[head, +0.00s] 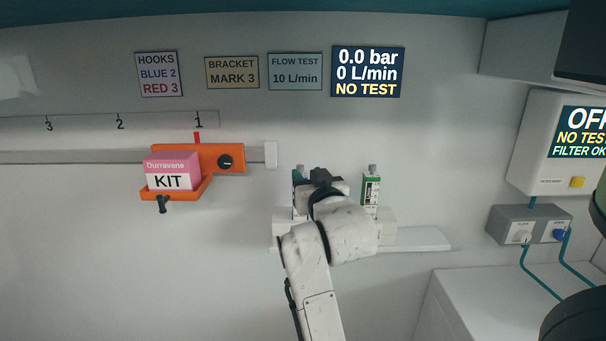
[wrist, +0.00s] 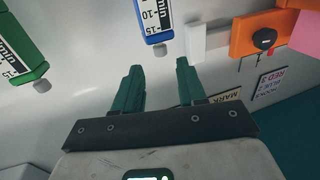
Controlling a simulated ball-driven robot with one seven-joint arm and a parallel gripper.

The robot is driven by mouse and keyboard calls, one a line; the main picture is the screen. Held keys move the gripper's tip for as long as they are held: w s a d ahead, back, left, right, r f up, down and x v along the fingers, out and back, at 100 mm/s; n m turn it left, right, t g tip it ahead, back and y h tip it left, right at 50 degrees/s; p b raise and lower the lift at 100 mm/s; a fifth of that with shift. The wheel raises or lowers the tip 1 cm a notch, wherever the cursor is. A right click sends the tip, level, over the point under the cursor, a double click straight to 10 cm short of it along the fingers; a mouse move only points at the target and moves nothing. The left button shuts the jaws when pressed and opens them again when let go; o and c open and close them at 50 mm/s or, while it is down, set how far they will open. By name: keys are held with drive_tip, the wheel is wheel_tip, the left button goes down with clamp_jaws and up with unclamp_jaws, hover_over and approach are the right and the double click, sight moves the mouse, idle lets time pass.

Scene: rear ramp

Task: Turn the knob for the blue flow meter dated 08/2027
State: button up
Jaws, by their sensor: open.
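A blue flow meter (wrist: 154,18) with a white scale hangs at the top middle of the wrist view, its grey knob (wrist: 160,50) facing my fingers. A green flow meter (wrist: 22,55) is at the left with its own grey knob (wrist: 42,86). My gripper (wrist: 158,66) is open and empty, its two green fingers apart with the blue meter's knob just beyond the gap. In the head view the green flow meter (head: 370,190) stands on the wall shelf right of my wrist; my arm largely hides what is left of it. No date is legible.
An orange bracket (head: 225,158) holding a pink KIT box (head: 171,171) is on the wall rail to the left. The wall display (head: 367,72) reads 0.0 bar, 0 L/min, NO TEST. A grey hose box (head: 530,224) is at the right. A white shelf (head: 425,240) runs below the meters.

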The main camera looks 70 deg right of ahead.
drive_tip(key=shift+v, duration=1.95)
drive_tip(key=w+a+f+n+g+y, duration=0.1)
drive_tip(key=a+f+n+y, duration=0.35)
drive_tip(key=f, duration=0.75)
drive_tip(key=w+a+f+n+g+y, duration=0.15)
drive_tip(key=a+f+y, duration=0.35)
drive_tip(key=a+f, duration=0.55)
drive_tip(key=s+a+f+n+g+y, duration=0.2)
drive_tip(key=s+a+f, duration=0.4)
drive_tip(key=f, duration=0.3)
drive_tip(key=s+a+f+n+g+y, duration=0.2)
drive_tip(key=s+a+f+g, duration=0.3)
drive_tip(key=s+f, duration=0.3)
drive_tip(key=shift+a+f+y, duration=0.35)
drive_tip(key=shift+a+f, duration=0.5)
